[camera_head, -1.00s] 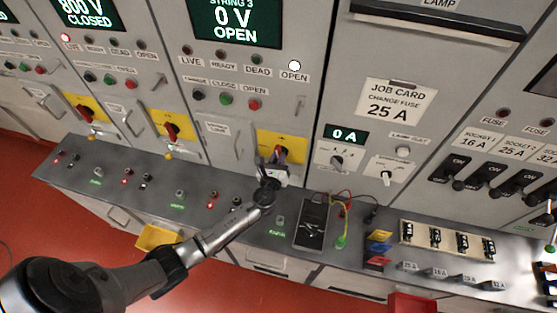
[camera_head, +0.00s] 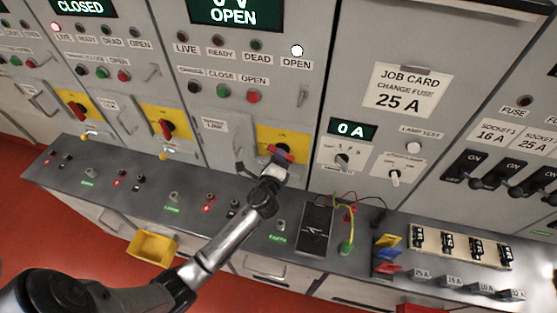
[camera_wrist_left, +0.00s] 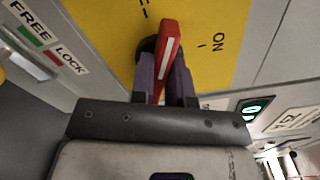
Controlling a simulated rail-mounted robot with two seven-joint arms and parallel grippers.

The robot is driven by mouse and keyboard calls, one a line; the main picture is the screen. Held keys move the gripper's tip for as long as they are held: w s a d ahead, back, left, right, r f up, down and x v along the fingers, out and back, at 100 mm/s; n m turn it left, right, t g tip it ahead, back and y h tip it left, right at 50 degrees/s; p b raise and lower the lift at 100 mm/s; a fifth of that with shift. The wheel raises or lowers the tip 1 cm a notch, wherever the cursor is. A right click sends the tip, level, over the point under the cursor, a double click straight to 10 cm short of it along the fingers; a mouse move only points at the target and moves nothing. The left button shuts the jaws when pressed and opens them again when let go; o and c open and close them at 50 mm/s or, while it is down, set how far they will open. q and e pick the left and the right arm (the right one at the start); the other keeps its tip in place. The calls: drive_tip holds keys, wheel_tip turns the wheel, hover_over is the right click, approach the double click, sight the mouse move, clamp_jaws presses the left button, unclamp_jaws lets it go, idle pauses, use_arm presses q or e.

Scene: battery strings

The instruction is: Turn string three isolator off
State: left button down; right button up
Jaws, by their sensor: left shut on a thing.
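The string three isolator's yellow plate (camera_head: 285,136) is on the panel under the OPEN display, with its red handle (camera_head: 281,152) in front. My left gripper (camera_head: 277,160) is shut on this handle. In the left wrist view the red handle (camera_wrist_left: 167,55), with a white stripe, stands between the two purple fingers (camera_wrist_left: 165,80). The handle runs up the wrist picture, and the ON label (camera_wrist_left: 218,42) lies to its right on the yellow plate (camera_wrist_left: 205,25). A second mark at the top is only partly seen. My right gripper is not in view.
Two similar isolators with red handles (camera_head: 166,128) (camera_head: 78,110) sit to the left. Below is a grey bench (camera_head: 130,195) with lamps, switches, a black meter (camera_head: 314,226) and fuses. A yellow bin (camera_head: 153,246) is under its front edge.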

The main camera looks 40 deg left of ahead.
use_arm(q)
drive_tip(key=shift+f+n+b, duration=0.15)
drive_tip(key=shift+n+b, duration=0.8)
drive_tip(key=shift+n, duration=1.75)
drive_tip(key=c, duration=1.1)
unclamp_jaws()
drive_tip(key=b+v, duration=0.1)
drive_tip(key=v, duration=1.3)
drive_tip(key=shift+b, duration=0.3)
